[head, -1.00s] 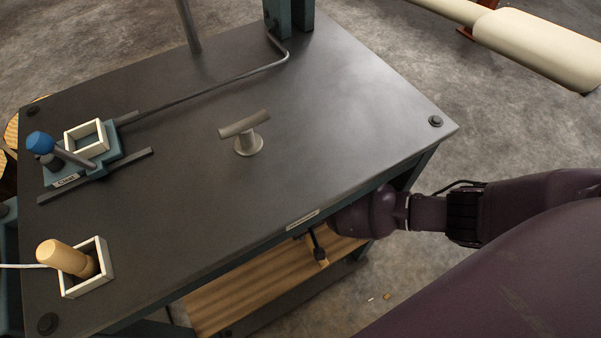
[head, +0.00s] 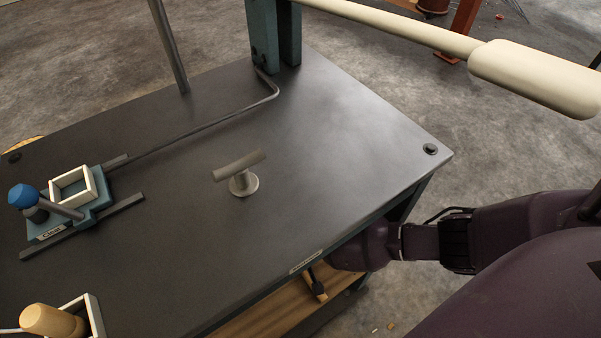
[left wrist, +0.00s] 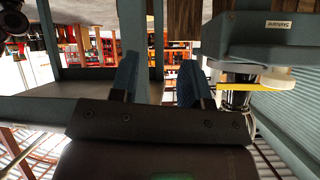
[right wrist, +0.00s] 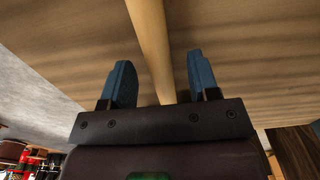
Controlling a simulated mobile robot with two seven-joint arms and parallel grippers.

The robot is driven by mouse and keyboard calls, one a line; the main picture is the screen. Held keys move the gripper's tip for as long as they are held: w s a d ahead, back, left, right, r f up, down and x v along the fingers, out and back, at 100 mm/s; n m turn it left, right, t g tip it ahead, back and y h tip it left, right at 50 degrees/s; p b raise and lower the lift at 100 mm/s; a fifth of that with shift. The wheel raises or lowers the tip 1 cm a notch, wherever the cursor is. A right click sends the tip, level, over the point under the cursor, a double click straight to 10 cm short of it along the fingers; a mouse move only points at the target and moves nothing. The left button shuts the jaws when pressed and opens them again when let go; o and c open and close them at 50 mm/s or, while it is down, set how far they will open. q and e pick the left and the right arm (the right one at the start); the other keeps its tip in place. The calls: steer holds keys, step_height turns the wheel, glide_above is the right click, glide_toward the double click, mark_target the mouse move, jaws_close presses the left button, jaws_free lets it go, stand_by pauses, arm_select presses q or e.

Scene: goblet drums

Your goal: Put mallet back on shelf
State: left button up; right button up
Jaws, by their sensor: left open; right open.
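In the right wrist view a pale round wooden rod (right wrist: 152,45), apparently the mallet's handle, runs down between the fingers of my right gripper (right wrist: 160,82), which is open. The rod lies close to the striped wooden shelf (right wrist: 230,50); I cannot tell whether it touches. The mallet's head is not clearly visible. In the head view my right arm reaches below the tabletop's front edge, where a short pale wooden piece (head: 314,277) shows beside a dark part. The lower shelf (head: 255,322) is partly hidden by the tabletop. My left gripper (left wrist: 158,82) is open and empty.
The dark tabletop (head: 330,140) holds a grey T-shaped piece (head: 240,176), a blue-knobbed fixture (head: 65,205) and a wooden-handled tool (head: 48,321) in a white box. The table edge overhangs the shelf. A blue-grey labelled housing (left wrist: 265,38) stands right of my left gripper.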

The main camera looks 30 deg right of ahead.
steer(key=shift+r, duration=0.1)
arm_select(q)
steer(key=p, duration=0.2)
steer(key=r+g+p, duration=0.1)
steer(key=p, duration=0.2)
steer(key=shift+s+a, duration=0.2)
steer(key=shift+s, duration=0.2)
arm_select(e)
step_height(320, 180, up, 11)
arm_select(q)
steer(key=shift+f, duration=0.1)
arm_select(e)
steer(key=shift+s+f, duration=0.1)
steer(key=shift+f, duration=0.1)
